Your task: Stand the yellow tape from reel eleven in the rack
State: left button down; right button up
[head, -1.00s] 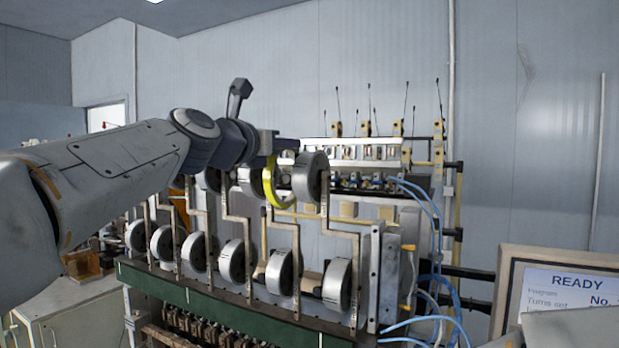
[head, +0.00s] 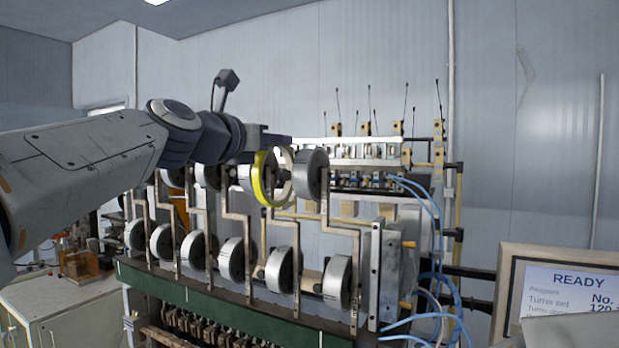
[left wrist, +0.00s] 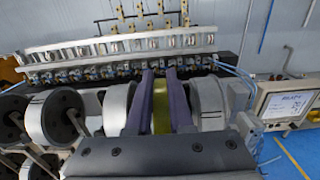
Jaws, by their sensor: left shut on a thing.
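The yellow tape (head: 257,178) is a thin upright ring in the upper row of reels in the head view. My left gripper (head: 276,143) is shut on its upper rim from above. In the left wrist view the yellow tape (left wrist: 160,108) stands between the two purple fingers (left wrist: 161,80) of my gripper. A grey reel (head: 312,174) is just right of it, with a pale ring (head: 287,160) between. I cannot tell whether the tape is still around its spindle. My right gripper is not in view, and I cannot make out the rack.
Grey reels on cranked metal bars fill the machine front, including a lower-row reel (head: 337,284). Tensioners with thin upright wires stand behind. Blue hoses (head: 436,225) and a READY screen (head: 577,290) are at right. A pale cabinet (head: 62,310) with brown parts stands at left.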

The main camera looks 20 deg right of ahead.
pick_arm(q)
jog(key=b+v, duration=0.5)
jog(key=v, duration=1.2)
dwell(1.0)
jog(key=shift+s+a+r, duration=0.1)
